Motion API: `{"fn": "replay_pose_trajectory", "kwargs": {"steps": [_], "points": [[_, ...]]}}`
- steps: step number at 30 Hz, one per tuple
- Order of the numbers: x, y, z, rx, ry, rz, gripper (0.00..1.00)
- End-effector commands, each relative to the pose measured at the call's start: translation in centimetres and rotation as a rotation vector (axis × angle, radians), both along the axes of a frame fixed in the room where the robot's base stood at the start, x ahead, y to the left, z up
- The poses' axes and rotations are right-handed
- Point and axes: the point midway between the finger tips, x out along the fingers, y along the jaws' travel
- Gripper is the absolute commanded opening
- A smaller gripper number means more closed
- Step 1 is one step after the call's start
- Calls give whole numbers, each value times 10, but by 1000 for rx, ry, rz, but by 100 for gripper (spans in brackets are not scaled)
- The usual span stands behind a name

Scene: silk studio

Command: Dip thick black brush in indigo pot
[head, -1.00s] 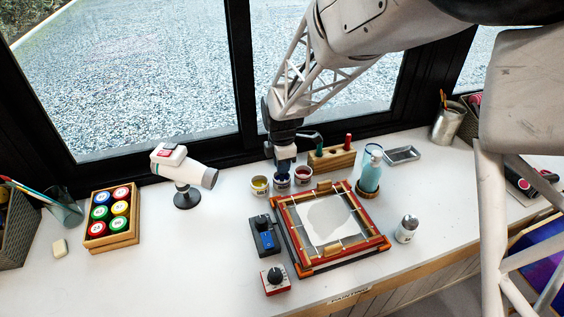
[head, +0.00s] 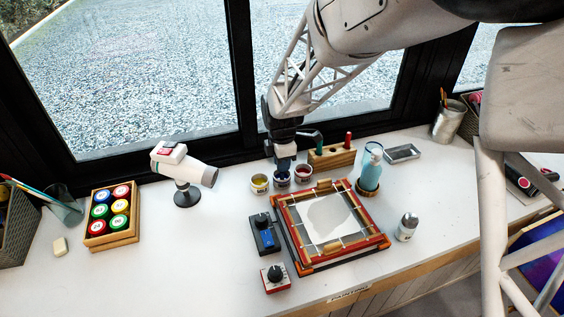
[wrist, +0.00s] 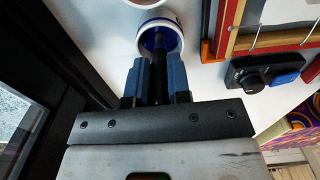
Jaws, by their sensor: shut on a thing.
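My gripper (head: 283,163) points down over the middle one of three small pots behind the framed silk. In the wrist view its blue fingers (wrist: 157,80) are shut on a thick black brush (wrist: 158,50). The brush's far end reaches inside the rim of the indigo pot (wrist: 170,30), a white pot with a dark blue inside. The tip is hidden in the pot's shadow. In the head view the indigo pot (head: 282,182) shows just below the fingers, and the brush is mostly hidden by them.
A yellow pot (head: 260,184) and a red pot (head: 303,174) stand close on either side. A wooden brush block (head: 332,157) with brushes is behind right. The silk frame (head: 287,221) lies in front. A blue bottle (head: 369,170) stands right, a hair dryer (head: 190,168) left.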

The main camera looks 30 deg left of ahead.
Motion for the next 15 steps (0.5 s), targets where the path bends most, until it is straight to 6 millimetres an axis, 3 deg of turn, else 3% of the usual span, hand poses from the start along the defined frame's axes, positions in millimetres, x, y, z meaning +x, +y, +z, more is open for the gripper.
{"fn": "replay_pose_trajectory", "kwargs": {"steps": [15], "points": [[0,0,7,1,-1,0,3]]}}
